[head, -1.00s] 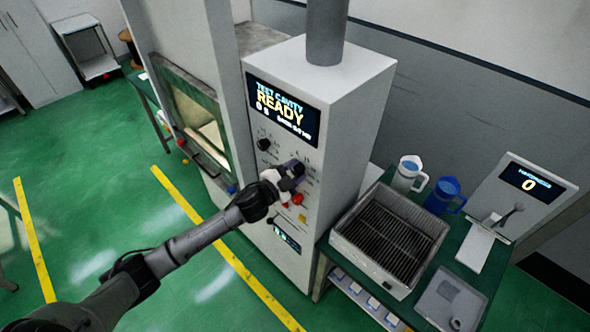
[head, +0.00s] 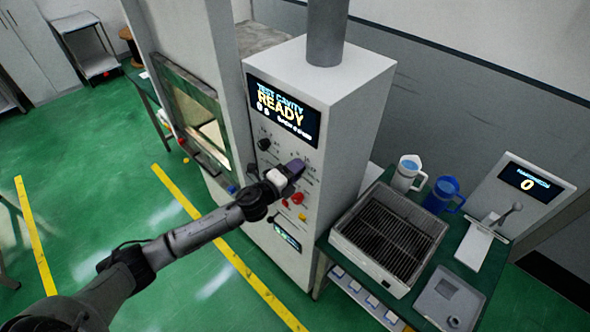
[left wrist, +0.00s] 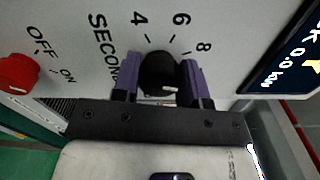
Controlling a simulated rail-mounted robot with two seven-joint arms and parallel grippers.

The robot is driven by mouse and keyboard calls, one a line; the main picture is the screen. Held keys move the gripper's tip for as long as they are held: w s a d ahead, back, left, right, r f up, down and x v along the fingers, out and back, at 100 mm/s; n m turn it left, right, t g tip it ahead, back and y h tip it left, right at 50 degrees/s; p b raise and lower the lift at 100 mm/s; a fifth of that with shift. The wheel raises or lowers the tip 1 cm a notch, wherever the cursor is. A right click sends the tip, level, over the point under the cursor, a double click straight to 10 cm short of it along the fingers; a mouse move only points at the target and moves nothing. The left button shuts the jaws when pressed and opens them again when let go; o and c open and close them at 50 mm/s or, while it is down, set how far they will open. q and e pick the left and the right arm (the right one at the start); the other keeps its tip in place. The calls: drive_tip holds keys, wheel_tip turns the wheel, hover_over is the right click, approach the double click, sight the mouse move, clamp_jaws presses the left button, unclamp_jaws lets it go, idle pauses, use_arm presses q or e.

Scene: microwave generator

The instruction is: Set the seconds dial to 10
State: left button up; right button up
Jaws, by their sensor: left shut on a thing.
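The seconds dial (left wrist: 158,72) is a black round knob on the light grey front of the generator cabinet. In the left wrist view the word SECONDS and the marks 4, 6 and 8 show beside it; a 10 mark is not visible. My left gripper (left wrist: 160,80) has its two purple fingers on either side of the knob, shut on it. A small pale mark shows on the knob, but I cannot tell which number its pointer faces. In the head view the left gripper (head: 291,168) covers the dial.
The cabinet display (head: 282,112) reads READY. Another black knob (head: 264,144) is at the upper left, and a red knob (left wrist: 18,74) with OFF and ON marks is close to the gripper. A bench with a wire-rack tray (head: 385,240) and jugs (head: 442,194) stands at right.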

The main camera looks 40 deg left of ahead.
use_arm(q)
drive_tip(key=shift+m, duration=0.9)
drive_tip(key=o, duration=0.9)
drive_tip(key=shift+o, duration=0.2)
drive_tip(key=s+a+b, duration=0.1)
drive_tip(key=s+b, duration=0.2)
drive_tip(key=s, duration=1)
drive_tip(key=shift+s, duration=0.4)
